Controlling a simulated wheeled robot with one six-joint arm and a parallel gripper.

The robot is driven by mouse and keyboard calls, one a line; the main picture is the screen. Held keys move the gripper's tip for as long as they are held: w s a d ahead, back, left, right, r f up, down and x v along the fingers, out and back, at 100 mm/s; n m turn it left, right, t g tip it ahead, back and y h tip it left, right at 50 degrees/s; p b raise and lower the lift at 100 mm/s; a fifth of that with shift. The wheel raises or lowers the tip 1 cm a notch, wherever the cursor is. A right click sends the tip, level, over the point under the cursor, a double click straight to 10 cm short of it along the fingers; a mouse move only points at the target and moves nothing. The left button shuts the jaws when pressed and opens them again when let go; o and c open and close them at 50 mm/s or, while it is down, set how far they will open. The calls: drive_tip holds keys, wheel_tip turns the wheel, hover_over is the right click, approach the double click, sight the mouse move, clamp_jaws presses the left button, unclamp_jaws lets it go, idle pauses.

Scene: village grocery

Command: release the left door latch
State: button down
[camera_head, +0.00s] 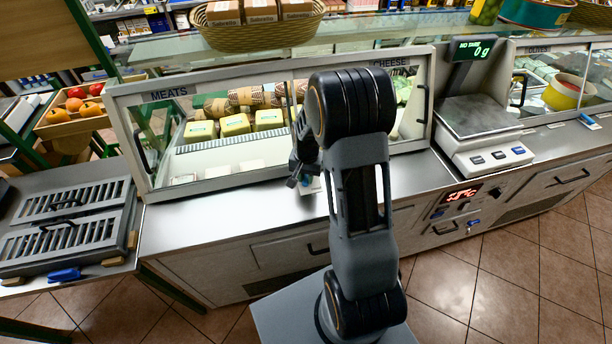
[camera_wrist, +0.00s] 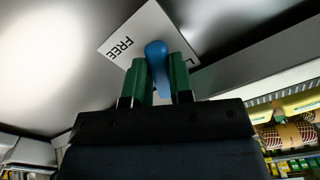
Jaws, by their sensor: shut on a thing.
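The left door latch is a small blue lever (camera_wrist: 157,52) on a white plate (camera_wrist: 128,40) printed "FREE"; the plate's other word is mostly hidden. In the wrist view my gripper (camera_wrist: 160,68) has its two green fingers on either side of the lever, shut on it. In the head view my gripper (camera_head: 293,182) reaches down to the steel counter in front of the meats case, beside the partly hidden latch plate (camera_head: 311,186). The left glass door (camera_head: 215,130), under "MEATS", looks closed. My arm hides part of the door and counter.
The cheese door (camera_head: 408,105) is on the right, with a scale (camera_head: 480,130) beyond it. Another blue latch (camera_head: 588,120) is at the far right. A basket (camera_head: 258,30) stands on the glass top. A slatted grill (camera_head: 68,225) is at the left. The counter left of my gripper is clear.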

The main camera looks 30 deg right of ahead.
drive_tip(key=shift+m, duration=0.3)
drive_tip(key=m+b, duration=0.1)
drive_tip(key=m, duration=0.4)
drive_tip(key=shift+s+d+b, duration=0.15)
drive_tip(key=shift+s+b, duration=0.05)
drive_tip(key=shift+b, duration=0.2)
drive_tip(key=m, duration=0.4)
drive_tip(key=m+b, duration=0.1)
drive_tip(key=m, duration=0.1)
drive_tip(key=shift+s+m, duration=0.25)
drive_tip(key=shift+m, duration=0.35)
drive_tip(key=c, duration=1)
unclamp_jaws()
drive_tip(key=shift+r, duration=0.1)
wheel_tip(320, 180, up, 14)
drive_tip(key=shift+f, duration=0.2)
